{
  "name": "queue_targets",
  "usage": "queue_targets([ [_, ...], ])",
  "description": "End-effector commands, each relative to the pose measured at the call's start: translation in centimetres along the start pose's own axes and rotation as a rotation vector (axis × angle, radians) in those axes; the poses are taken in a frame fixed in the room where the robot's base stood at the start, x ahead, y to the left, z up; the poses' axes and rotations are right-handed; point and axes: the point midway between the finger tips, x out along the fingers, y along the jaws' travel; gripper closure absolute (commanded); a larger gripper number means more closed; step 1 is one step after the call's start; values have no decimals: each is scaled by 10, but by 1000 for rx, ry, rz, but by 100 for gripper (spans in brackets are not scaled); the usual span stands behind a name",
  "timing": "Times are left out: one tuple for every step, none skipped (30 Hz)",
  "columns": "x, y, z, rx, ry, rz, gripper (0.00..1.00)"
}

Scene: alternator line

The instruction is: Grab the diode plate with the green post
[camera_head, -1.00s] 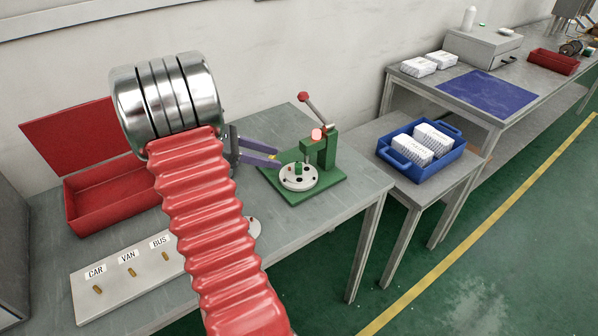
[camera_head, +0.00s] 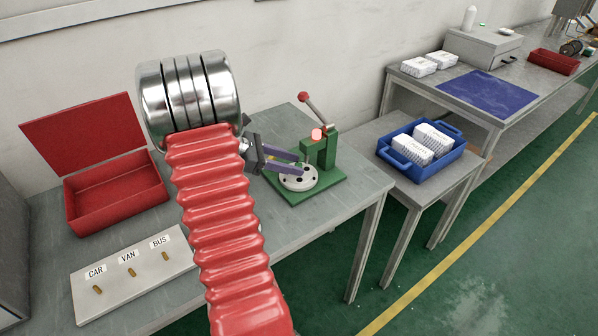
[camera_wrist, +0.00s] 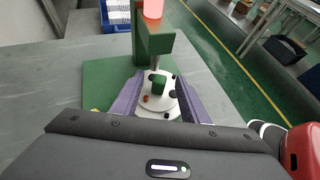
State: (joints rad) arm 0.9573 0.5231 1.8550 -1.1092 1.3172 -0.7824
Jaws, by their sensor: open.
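The diode plate (camera_head: 300,182) is a round white disc with dark holes, lying on the green base of a small press (camera_head: 316,152). It also shows in the wrist view (camera_wrist: 158,105), with a green post (camera_wrist: 158,84) standing up from it and an orange-red spot near its front. My gripper (camera_head: 298,164) is open, with its purple fingers reaching over the plate from the left. In the wrist view my gripper (camera_wrist: 157,106) has one finger on each side of the plate and post. I cannot tell whether the fingers touch the plate.
The press has a red-knobbed lever (camera_head: 304,97) and a glowing red lamp (camera_head: 318,134) close by the fingers. An open red box (camera_head: 115,190) and a board marked CAR, VAN and BUS (camera_head: 130,285) are at left. A blue crate (camera_head: 421,170) stands on the right-hand table.

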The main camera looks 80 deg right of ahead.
Motion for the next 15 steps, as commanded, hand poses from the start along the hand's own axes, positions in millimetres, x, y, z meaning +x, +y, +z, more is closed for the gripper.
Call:
queue_targets([
  [4,0,0,0,0,-1,60],
  [6,0,0,0,0,-1,60],
  [8,0,0,0,0,-1,60],
  [8,0,0,-1,0,-1,60],
  [8,0,0,-1,0,0,60],
  [8,0,0,-1,0,0,60],
  [8,0,0,-1,0,0,60],
  [8,0,0,-1,0,0,60],
  [8,0,0,-1,0,0,60],
  [8,0,0,-1,0,0,60],
  [8,0,0,-1,0,0,60],
  [8,0,0,-1,0,0,60],
  [8,0,0,-1,0,0,60],
  [8,0,0,-1,0,0,60],
  [8,0,0,-1,0,0,60],
])
